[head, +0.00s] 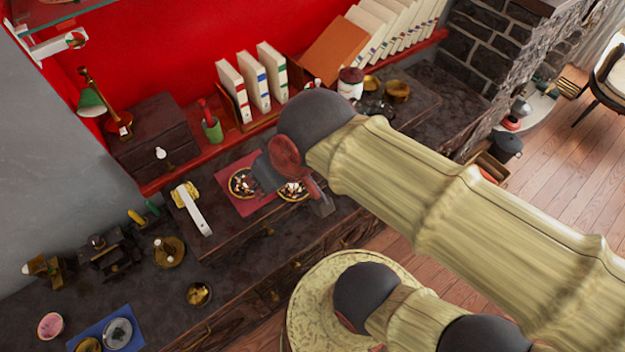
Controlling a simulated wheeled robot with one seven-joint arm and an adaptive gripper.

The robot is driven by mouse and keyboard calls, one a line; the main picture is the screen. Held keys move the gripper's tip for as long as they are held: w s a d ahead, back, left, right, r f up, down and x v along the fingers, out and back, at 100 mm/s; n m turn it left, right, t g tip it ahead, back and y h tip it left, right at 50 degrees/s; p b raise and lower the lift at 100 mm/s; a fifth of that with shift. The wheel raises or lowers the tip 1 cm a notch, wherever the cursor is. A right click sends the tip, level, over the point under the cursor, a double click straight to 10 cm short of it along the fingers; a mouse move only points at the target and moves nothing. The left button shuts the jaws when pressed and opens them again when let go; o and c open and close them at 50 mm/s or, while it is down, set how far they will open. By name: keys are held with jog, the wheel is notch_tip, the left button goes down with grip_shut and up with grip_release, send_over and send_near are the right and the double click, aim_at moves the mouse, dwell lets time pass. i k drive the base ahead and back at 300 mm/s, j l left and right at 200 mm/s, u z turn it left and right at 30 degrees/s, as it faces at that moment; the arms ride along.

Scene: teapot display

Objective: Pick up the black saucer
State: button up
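Two small dark round dishes with gold-toned rims and white and brown contents lie on a red mat (231,200) on the dark counter. The right dark dish (292,190) is partly covered by my gripper. I cannot tell which of them is the black saucer. My gripper (293,188) reaches down over the right dish with its fingers apart, one on each side. It appears to hold nothing. Whether a finger touches the dish is unclear.
A white bar-shaped object (194,209) lies left of the mat. A small dark cabinet (152,137) is at back left. A bronze bowl (198,294) and a blue mat (134,343) are at front left.

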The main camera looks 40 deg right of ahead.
aim_at(290, 191)
jog(key=j+z, duration=0.15)
jog(key=z, duration=0.3)
jog(key=j+z, duration=0.2)
jog(key=z, duration=0.3)
jog(key=k+j+z, duration=0.1)
jog(key=z, duration=0.35)
jog(key=j+z, duration=0.15)
jog(key=z, duration=0.3)
jog(key=k+j, duration=0.15)
jog(key=k+z, duration=0.05)
